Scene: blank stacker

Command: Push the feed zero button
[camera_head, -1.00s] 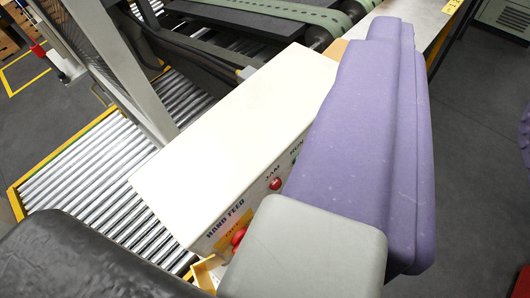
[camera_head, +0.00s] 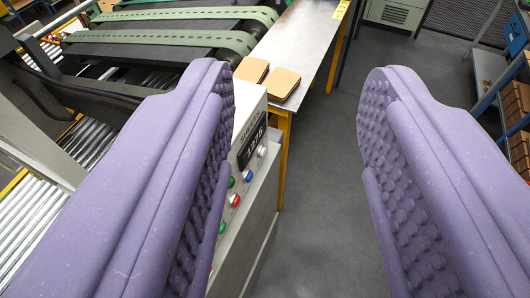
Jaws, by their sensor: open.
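My gripper (camera_head: 300,85) is open and empty, with one purple studded finger on each side of the picture. Between the fingers, close to the left one, is the face of a cream control box (camera_head: 249,108). It carries a black display (camera_head: 252,140), a white button (camera_head: 261,151), a blue button (camera_head: 247,176), a red button (camera_head: 234,200) and green buttons (camera_head: 222,227). The labels are too small to read, so I cannot tell which is the feed zero button. The left finger hides part of the panel. Neither finger visibly touches a button.
A metal table (camera_head: 302,36) with two tan boards (camera_head: 284,84) stands behind the box. A conveyor with green belts (camera_head: 190,14) and rollers is at the left. Shelves (camera_head: 515,110) stand at the right. Grey floor (camera_head: 318,190) is clear between the fingers.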

